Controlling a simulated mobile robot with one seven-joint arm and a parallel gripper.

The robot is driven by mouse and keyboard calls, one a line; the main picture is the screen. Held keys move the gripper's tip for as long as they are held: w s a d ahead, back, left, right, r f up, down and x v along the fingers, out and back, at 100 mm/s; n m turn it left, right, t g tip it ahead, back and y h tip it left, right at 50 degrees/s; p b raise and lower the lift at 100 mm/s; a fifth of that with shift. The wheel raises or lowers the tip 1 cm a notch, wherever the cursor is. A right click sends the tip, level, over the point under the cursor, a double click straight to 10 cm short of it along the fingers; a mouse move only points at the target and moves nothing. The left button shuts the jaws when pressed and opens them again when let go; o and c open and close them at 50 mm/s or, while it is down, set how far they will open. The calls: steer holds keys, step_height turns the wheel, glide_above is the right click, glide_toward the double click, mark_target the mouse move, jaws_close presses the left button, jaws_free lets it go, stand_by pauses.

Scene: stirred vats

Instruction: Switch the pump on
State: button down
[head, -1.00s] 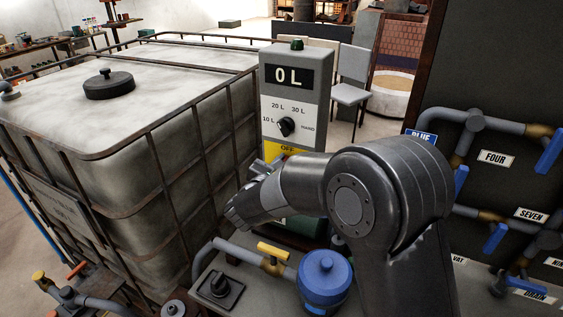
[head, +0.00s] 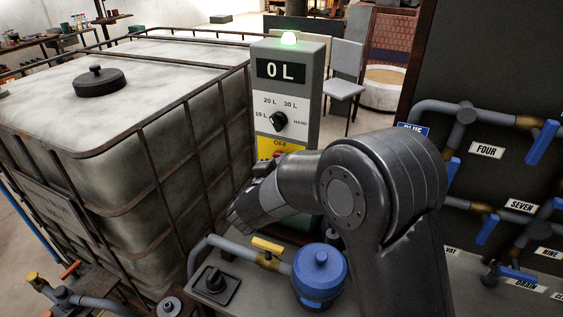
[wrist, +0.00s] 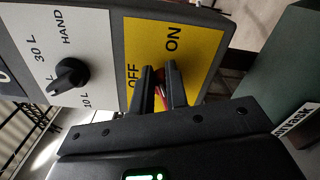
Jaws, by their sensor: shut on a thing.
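The grey pump control box (head: 317,105) stands right of the caged tank. Its display (head: 280,70) reads 0 L, and the lamp (head: 289,39) on top glows green. A red switch handle (wrist: 160,88) shows between the fingers of my gripper (wrist: 161,75). My gripper is shut on the handle, and its fingers hide most of it. In the head view my arm covers the lower panel.
A caged white tank (head: 60,110) fills the left. A blue-capped pump (head: 320,272), a yellow-handled valve (head: 266,245) and a black knob (head: 214,280) sit in front of the box. Pipes with blue valve handles (head: 541,143) line the board at the right.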

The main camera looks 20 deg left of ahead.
steer(key=shift+s+f+m, duration=0.1)
steer(key=shift+f+m, duration=0.25)
steer(key=shift+m, duration=0.7)
steer(key=shift+f+m, duration=0.35)
steer(key=shift+m, duration=0.7)
steer(key=c, duration=1.4)
jaws_free()
steer(key=shift+c, duration=0.2)
steer(key=shift+r, duration=0.1)
steer(key=s, duration=1)
steer(key=shift+s, duration=0.35)
